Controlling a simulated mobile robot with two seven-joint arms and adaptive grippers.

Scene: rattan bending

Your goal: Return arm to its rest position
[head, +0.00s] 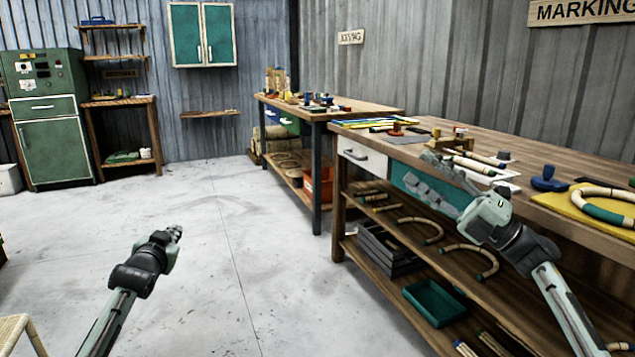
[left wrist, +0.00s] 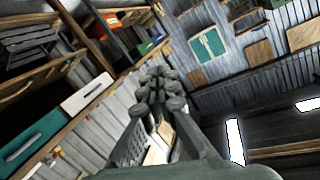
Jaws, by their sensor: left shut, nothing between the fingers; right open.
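My left gripper (head: 174,236) is shut and empty, held out over the open floor at the lower left of the head view. Its closed fingers (left wrist: 160,85) also show in the left wrist view, with nothing between them. My right gripper (head: 424,172) is open and empty. It is in front of the near workbench (head: 575,160), by the bench's front edge and the teal drawer (head: 420,184), which it partly hides. I cannot tell whether it touches the bench.
Curved rattan pieces (head: 480,262) and a green tray (head: 435,302) lie on the lower shelves. A rattan ring (head: 605,215) lies on a yellow board at the right. Another bench (head: 330,112) stands behind. A wicker seat (head: 15,330) is at the lower left. The middle floor (head: 215,215) is clear.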

